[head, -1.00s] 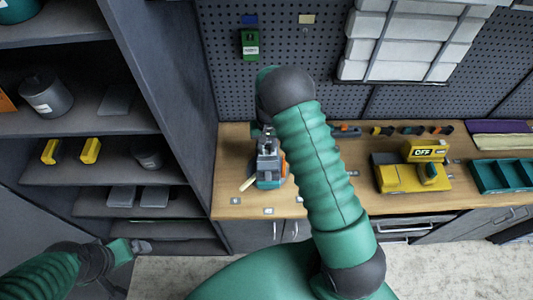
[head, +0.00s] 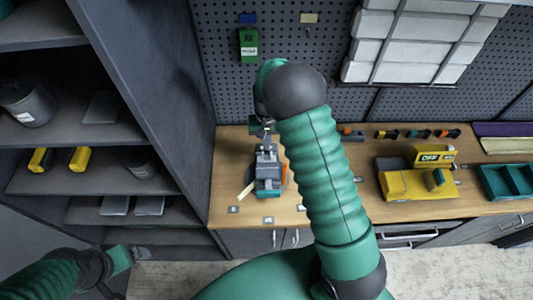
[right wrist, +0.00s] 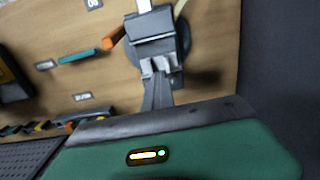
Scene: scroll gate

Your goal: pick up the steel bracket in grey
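A grey vise-like device (head: 268,172) stands at the left end of the wooden bench; it also shows in the right wrist view (right wrist: 155,32). I cannot pick out the steel bracket for sure; a light grey piece at the device's top may be it or my fingertips. My right gripper (head: 267,129) is just above the device, pointing down, partly hidden by my arm. In the right wrist view its narrow grey fingers (right wrist: 157,75) reach to the device; whether they grip is unclear. My left gripper (head: 141,253) is low at the left, away from the bench, its fingers too small to judge.
Shelves at the left hold a grey pot (head: 28,102), two yellow items (head: 80,159) and flat grey pieces (head: 150,205). A yellow machine (head: 405,183) and a teal tray (head: 506,181) stand on the bench's right. A pegboard (head: 225,90) rises behind.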

